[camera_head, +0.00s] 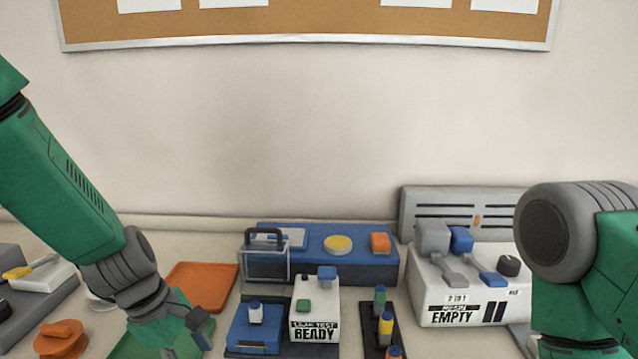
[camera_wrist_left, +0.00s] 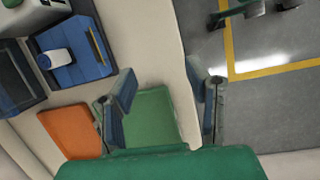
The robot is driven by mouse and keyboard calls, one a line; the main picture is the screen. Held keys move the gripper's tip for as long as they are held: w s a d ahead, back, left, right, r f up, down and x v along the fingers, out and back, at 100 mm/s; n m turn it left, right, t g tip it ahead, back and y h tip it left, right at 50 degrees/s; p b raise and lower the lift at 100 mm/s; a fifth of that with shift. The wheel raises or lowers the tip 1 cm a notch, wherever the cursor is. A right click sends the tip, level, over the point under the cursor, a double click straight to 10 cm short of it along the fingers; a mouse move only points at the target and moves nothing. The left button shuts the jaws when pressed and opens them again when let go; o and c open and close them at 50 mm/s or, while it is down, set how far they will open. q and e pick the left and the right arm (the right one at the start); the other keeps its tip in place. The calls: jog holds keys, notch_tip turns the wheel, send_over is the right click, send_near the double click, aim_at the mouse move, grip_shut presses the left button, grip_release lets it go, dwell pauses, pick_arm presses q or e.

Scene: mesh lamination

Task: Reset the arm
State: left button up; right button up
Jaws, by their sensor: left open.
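My left arm comes in from the left in the head view. Its gripper (camera_head: 200,325) is over the green tray (camera_head: 125,347) at the bottom of the picture. In the left wrist view my left gripper (camera_wrist_left: 165,95) has its two fingers wide apart, with nothing between them. The green tray also shows there, beyond and between the fingers (camera_wrist_left: 155,117). My right arm stands at the right edge of the head view, and its gripper is out of view.
An orange tray (camera_head: 203,285) lies behind the green one. A blue fixture (camera_head: 245,335), a white "LEAK TEST READY" box (camera_head: 316,305), a rack of coloured vials (camera_head: 384,330) and a white "EMPTY" machine (camera_head: 460,290) stand to the right. A corkboard (camera_head: 310,22) hangs on the wall.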

pick_arm(q)
jog(key=s+a+f+m+y+b, duration=0.1)
jog(key=s+a+f+m+y, duration=0.2)
jog(key=s+f, duration=0.4)
jog(key=s+a+f+m+y+b, duration=0.1)
jog(key=s+a+f+m, duration=0.35)
jog(key=f, duration=0.55)
jog(key=s+f+m+b, duration=0.1)
jog(key=s+f+m, duration=0.6)
jog(key=s, duration=0.6)
jog(key=m, duration=0.2)
jog(key=shift+s+m+h, duration=0.3)
jog(key=shift+s+m, duration=0.05)
pick_arm(e)
jog(key=f, duration=0.3)
jog(key=shift+d+f, duration=0.15)
jog(key=shift+d, duration=0.2)
pick_arm(q)
jog(key=shift+w+a+f, duration=0.15)
jog(key=shift+f, duration=0.05)
pick_arm(e)
jog(key=shift+a, duration=0.3)
jog(key=shift+d, duration=0.15)
